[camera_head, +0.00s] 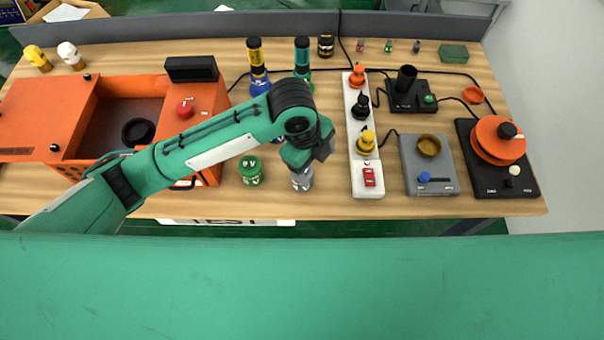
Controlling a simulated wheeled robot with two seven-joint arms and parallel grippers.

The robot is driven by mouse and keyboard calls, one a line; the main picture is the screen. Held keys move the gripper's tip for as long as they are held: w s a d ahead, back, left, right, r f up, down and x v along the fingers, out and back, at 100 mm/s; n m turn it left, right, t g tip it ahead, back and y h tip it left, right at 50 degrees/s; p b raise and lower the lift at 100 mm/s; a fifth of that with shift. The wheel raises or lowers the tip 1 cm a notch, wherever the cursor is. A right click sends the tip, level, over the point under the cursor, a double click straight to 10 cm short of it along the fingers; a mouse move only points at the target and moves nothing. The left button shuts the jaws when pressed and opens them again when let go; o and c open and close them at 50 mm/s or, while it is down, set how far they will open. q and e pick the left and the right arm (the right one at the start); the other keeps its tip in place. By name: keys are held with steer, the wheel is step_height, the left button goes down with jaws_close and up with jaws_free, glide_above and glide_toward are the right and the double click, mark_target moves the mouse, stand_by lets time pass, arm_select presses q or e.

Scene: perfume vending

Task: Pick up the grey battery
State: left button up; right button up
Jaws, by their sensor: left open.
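The grey battery (302,181) stands on the wooden table near its front edge, right of a green battery-like cylinder (251,171). My left arm comes in from the left over the orange box. My left gripper (303,165) is directly above or around the top of the grey battery. The wrist covers the battery's upper part and the fingertips, so I cannot tell whether they touch it. The left gripper is open. My right gripper is not in view.
The orange box (213,100) with a red button stands at the left. A white power strip (368,184) with plugs lies right of the gripper. A grey scale-like device (445,183) and a black-based orange device (512,187) stand further right. Cables cross the back.

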arm_select(q)
steer(key=w+a+m+y, duration=0.1)
steer(key=w+a+r+m+y, duration=0.1)
steer(key=w+a+m, duration=0.1)
steer(key=shift+a+y, duration=0.3)
steer(key=shift+y, duration=0.1)
steer(key=shift+f, duration=0.25)
step_height(320, 180, down, 8)
steer(key=shift+r+p, duration=0.15)
steer(key=shift+p, duration=0.9)
steer(key=shift+s+d+f+p, duration=0.1)
steer(key=shift+d+f+p, duration=0.05)
steer(key=shift+f+p, duration=0.3)
steer(key=f, duration=0.1)
steer(key=f+p, duration=0.1)
steer(key=f, duration=0.1)
steer(key=shift+s+d+f, duration=0.2)
steer(key=shift+f, duration=0.05)
steer(key=shift+f+p, duration=0.3)
steer(key=shift+f, duration=0.2)
steer(key=c, duration=1.3)
steer(key=shift+r, duration=0.1)
